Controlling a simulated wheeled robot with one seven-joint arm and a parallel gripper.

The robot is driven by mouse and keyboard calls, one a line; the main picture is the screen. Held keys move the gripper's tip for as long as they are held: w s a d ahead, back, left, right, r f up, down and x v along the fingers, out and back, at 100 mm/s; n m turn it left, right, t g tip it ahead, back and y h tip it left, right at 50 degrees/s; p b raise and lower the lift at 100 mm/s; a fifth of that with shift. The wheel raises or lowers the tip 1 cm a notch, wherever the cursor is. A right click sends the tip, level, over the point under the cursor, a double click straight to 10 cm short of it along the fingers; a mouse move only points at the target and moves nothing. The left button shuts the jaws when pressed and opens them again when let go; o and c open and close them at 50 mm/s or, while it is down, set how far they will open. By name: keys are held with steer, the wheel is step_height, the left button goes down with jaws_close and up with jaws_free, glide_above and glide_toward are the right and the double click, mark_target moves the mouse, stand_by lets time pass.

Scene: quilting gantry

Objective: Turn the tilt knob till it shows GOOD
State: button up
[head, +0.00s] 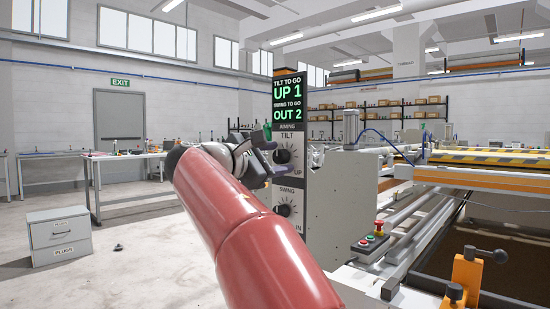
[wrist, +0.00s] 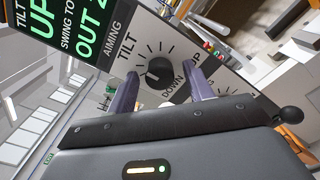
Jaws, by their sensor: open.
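The tilt knob (head: 283,156) is a round black knob on the grey aiming panel (head: 285,178), with tick marks around it. The display (head: 289,97) above it reads "TILT TO GO UP 1" and "SWING TO GO OUT 2" in green. The swing knob (head: 283,210) sits lower on the same panel. My gripper (head: 268,163) is in front of the tilt knob. In the wrist view its two purple-grey fingers (wrist: 163,90) stand apart, one to each side of the tilt knob (wrist: 159,73), with gaps between. The fingers' contact with the panel cannot be judged.
A grey machine housing (head: 342,205) stands right of the panel. A red emergency button box (head: 374,242) and an orange clamp (head: 464,278) are at lower right. A drawer cabinet (head: 58,236) stands at left. The floor between is mostly clear.

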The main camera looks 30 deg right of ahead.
steer(key=shift+c, duration=0.2)
steer(key=c, duration=0.9)
steer(key=shift+c, duration=0.2)
steer(key=shift+m, duration=0.3)
steer(key=shift+m+b, duration=0.8)
steer(key=shift+m, duration=1.7)
steer(key=o, duration=1)
